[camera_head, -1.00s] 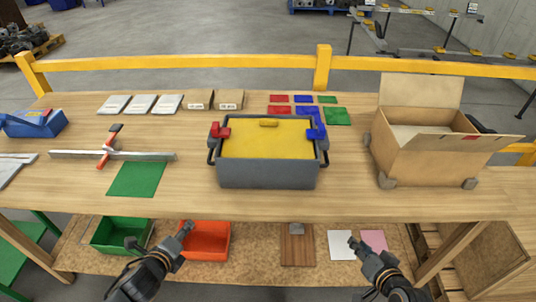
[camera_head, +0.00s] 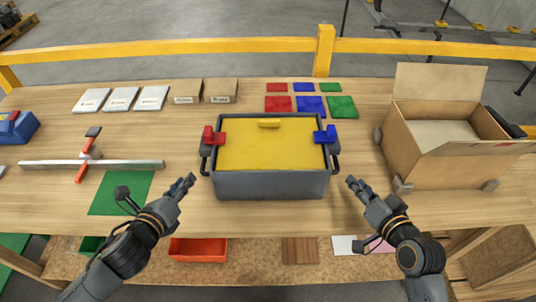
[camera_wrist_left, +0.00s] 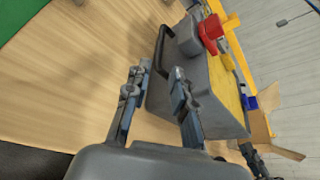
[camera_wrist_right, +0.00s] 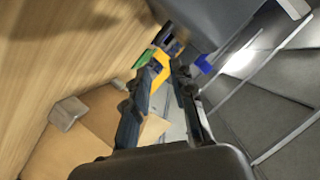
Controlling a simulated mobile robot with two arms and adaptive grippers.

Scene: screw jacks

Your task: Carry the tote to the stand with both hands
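The grey tote (camera_head: 270,185) with a yellow top surface sits on the wooden workbench. It has a dark handle at each end, the left one (camera_head: 205,160) and the right one (camera_head: 335,160). A red piece (camera_head: 212,136) is on its left end and a blue piece (camera_head: 325,135) on its right end. My left gripper (camera_head: 189,182) is open and empty, just front-left of the left handle. In the left wrist view my fingers (camera_wrist_left: 157,85) point towards the handle. My right gripper (camera_head: 354,182) is open and empty, front-right of the right handle. I cannot pick out the stand.
An open cardboard box (camera_head: 440,155) stands to the right on the bench. Cards and small boxes (camera_head: 222,91) line the back. A yellow rail (camera_head: 180,47) runs behind.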

